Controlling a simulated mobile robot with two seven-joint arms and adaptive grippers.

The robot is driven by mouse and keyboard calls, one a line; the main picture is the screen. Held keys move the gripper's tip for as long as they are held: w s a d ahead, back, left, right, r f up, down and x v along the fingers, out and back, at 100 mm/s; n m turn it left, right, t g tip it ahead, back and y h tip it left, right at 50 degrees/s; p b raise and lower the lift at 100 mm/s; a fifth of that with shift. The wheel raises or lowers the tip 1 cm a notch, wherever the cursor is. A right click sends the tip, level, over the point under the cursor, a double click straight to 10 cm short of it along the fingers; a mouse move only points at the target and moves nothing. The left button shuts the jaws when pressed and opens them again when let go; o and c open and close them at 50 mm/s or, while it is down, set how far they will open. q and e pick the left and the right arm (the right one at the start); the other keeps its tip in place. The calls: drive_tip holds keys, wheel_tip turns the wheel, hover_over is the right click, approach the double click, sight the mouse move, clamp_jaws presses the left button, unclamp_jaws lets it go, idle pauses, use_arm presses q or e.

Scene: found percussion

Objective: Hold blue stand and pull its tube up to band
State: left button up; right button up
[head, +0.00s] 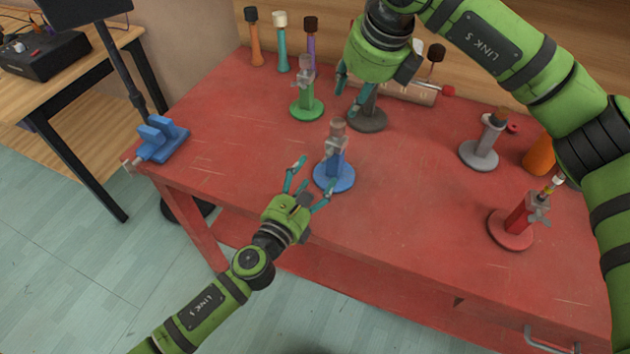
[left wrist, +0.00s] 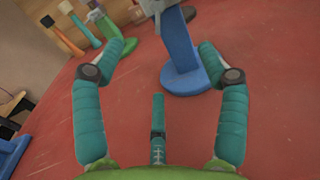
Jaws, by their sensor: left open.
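The blue stand (head: 334,180) stands upright on the red table, with a round base and a post. A brownish tube (head: 338,126) tops it, with a grey clamp (head: 335,145) below. I cannot make out a band on it. My left gripper (head: 317,171) is open and empty, just left of and in front of the stand, apart from it. In the left wrist view the stand (left wrist: 182,62) is beyond the fingers, right of centre, its top cut off. My right gripper (head: 350,98) points down beside the dark grey stand (head: 367,123), behind the blue one; its fingers look apart.
A green stand (head: 307,107) is behind left. A light grey stand (head: 480,151), an orange cup-like object (head: 540,153) and a red stand (head: 513,228) are at right. A blue vise-like block (head: 160,138) sits at the left corner. The red table's (head: 410,240) front middle is clear.

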sight(329, 161)
use_arm(q)
drive_tip(key=shift+s+d+m, duration=0.2)
drive_tip(key=shift+d+m, duration=0.1)
drive_tip(key=shift+d, duration=0.15)
drive_tip(key=shift+w+d, duration=0.15)
drive_tip(key=shift+w, duration=0.1)
drive_tip(key=shift+x, duration=3.15)
clamp_jaws()
drive_tip(key=shift+f, duration=0.1)
